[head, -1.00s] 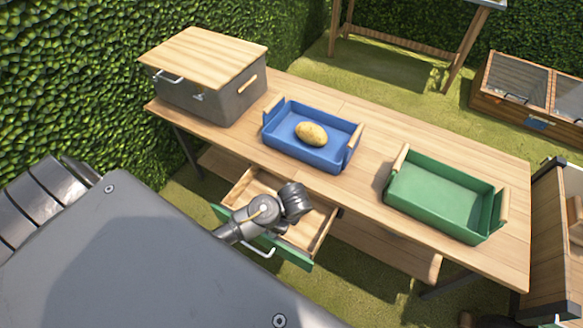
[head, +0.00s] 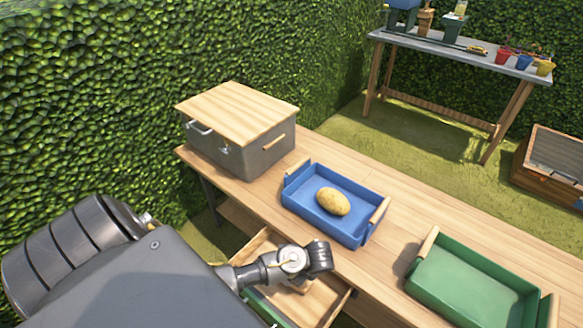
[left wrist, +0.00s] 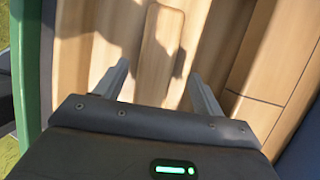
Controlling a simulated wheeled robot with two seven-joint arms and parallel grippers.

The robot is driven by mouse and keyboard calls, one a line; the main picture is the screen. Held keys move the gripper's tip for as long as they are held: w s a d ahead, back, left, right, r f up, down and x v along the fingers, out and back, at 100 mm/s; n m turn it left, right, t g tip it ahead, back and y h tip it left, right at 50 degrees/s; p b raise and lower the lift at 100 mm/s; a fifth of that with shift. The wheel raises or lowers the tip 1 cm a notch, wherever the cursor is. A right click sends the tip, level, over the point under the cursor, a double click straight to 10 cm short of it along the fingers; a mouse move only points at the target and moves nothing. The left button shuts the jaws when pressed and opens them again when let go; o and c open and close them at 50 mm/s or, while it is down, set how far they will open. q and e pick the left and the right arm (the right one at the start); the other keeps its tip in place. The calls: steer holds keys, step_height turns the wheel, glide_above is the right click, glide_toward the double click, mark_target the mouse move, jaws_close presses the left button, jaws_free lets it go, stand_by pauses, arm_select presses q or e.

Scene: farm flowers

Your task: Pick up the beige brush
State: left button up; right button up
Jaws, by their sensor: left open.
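A beige, wooden-looking elongated piece (left wrist: 160,48), which looks like the brush, lies on the drawer floor in the left wrist view, partly in shadow. My left gripper (left wrist: 158,76) is open above it, one finger on each side and nothing held. I cannot tell how far above it the fingertips are. The open drawer (head: 325,296) is under the front of the wooden table. In the head view my left wrist is over the drawer and hides the gripper's fingers and the brush. My right gripper is not in view.
On the table (head: 390,212) stand a grey box (head: 246,157) with a wooden lid, a blue tray (head: 293,195) holding a potato (head: 333,201), and a green tray (head: 470,285). The drawer's green front edge (left wrist: 32,70) is close on the left in the wrist view.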

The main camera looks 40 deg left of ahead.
arm_select(q)
steer(key=shift+s+f, duration=0.1)
steer(key=shift+f, duration=0.05)
steer(key=x, duration=0.4)
steer(key=shift+s+a+f+b, duration=0.2)
steer(key=shift+b, duration=0.1)
steer(key=shift+a+f, duration=0.1)
steer(key=shift+f, duration=0.15)
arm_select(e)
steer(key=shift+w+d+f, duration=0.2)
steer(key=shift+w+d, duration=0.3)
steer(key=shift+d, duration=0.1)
arm_select(q)
steer(key=c, duration=1.1)
step_height(320, 180, up, 9)
steer(key=shift+r+p, duration=0.1)
steer(key=shift+p, duration=0.9)
steer(key=shift+r, duration=0.45)
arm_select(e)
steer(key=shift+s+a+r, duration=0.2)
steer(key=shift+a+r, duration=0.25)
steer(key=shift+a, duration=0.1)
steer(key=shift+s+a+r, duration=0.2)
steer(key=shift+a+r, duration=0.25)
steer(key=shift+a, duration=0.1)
